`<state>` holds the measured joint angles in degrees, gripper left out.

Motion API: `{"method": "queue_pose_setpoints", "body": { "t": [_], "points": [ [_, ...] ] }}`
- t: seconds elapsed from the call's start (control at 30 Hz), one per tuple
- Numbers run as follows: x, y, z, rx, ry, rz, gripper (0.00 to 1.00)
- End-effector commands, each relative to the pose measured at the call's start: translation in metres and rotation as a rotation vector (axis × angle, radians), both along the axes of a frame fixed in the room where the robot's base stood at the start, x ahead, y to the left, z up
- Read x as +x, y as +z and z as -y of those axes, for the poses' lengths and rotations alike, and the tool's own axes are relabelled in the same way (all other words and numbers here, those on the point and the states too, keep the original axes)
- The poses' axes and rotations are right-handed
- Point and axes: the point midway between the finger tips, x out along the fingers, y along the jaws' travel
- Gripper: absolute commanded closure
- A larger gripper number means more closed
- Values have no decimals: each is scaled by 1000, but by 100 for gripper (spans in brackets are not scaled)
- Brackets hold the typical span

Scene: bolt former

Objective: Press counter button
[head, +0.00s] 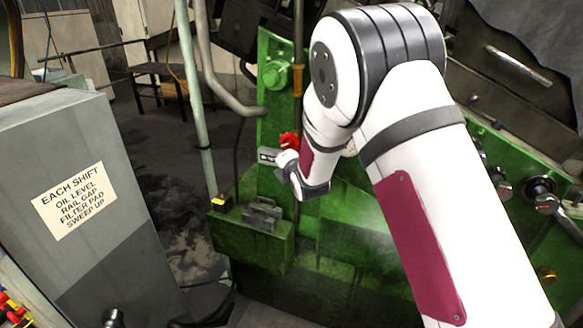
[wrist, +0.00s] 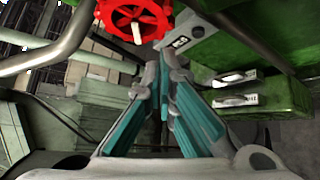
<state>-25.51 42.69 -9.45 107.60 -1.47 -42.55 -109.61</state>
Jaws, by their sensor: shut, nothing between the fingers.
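The counter (head: 267,155) is a small grey box with a dark window, mounted on the green machine beside a red handwheel (head: 289,141). In the wrist view the counter (wrist: 185,41) is just above and right of my fingertips. My gripper (wrist: 166,62) is shut and empty, its teal-lined fingers pointing toward the counter's lower left edge. I cannot tell whether the tips touch it. In the head view my gripper (head: 287,162) is small, close to the counter and partly hidden by my wrist.
The handwheel (wrist: 136,18) is close above my fingers in the wrist view. A grey pipe (wrist: 60,45) runs at the left. The green machine (head: 330,240) fills the middle. A grey cabinet (head: 110,215) with a sign stands at the left. Open floor lies behind it.

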Motion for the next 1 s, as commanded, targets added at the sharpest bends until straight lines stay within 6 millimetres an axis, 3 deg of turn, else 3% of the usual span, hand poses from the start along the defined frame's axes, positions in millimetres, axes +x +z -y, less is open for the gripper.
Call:
{"method": "queue_pose_setpoints", "body": {
  "t": [0.03,0.2,0.4,0.6,1.0],
  "points": [
    [3,-17,-10,-43,31,26,100],
    [7,-58,-38,-191,129,149,100],
    [5,-92,-61,-313,207,264,100],
    [3,-102,-69,-357,234,308,100],
    [5,-103,-68,-357,233,308,100]
  ]
}}
